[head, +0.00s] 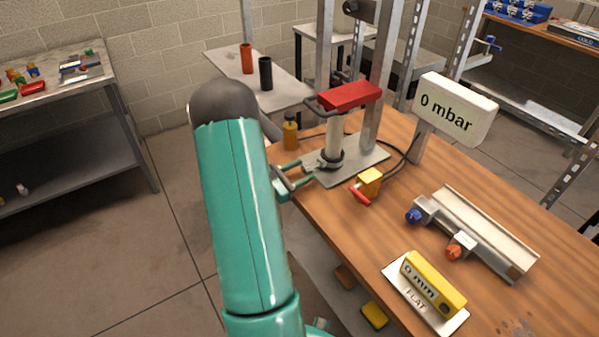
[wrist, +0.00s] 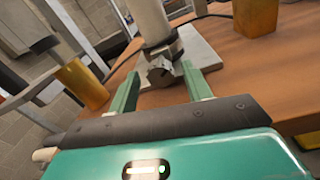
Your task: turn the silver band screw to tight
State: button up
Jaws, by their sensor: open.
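A silver band (wrist: 163,50) wraps the lower end of a pale upright pipe (head: 335,130) that stands on a grey plate (head: 352,168). A silver screw piece (wrist: 160,74) sticks out from the band toward me. My gripper (head: 306,172) is at the plate's left edge in the head view. In the wrist view my gripper (wrist: 160,71) is open, with one green finger on each side of the screw piece. I cannot tell whether either finger touches it. The screw is too small to read in the head view.
A red block (head: 350,96) tops the pipe. An amber bottle (head: 290,132) stands to its left, a yellow box with a red handle (head: 369,183) to its right. A "0 mbar" sign (head: 455,108) stands behind. A rail (head: 490,235) and yellow level (head: 432,284) lie nearer.

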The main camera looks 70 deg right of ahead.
jog(key=c, duration=1)
jog(key=shift+o, duration=0.2)
jog(key=shift+m, duration=0.4)
jog(key=m, duration=1)
jog(key=shift+f, duration=0.1)
jog(key=shift+m, duration=0.3)
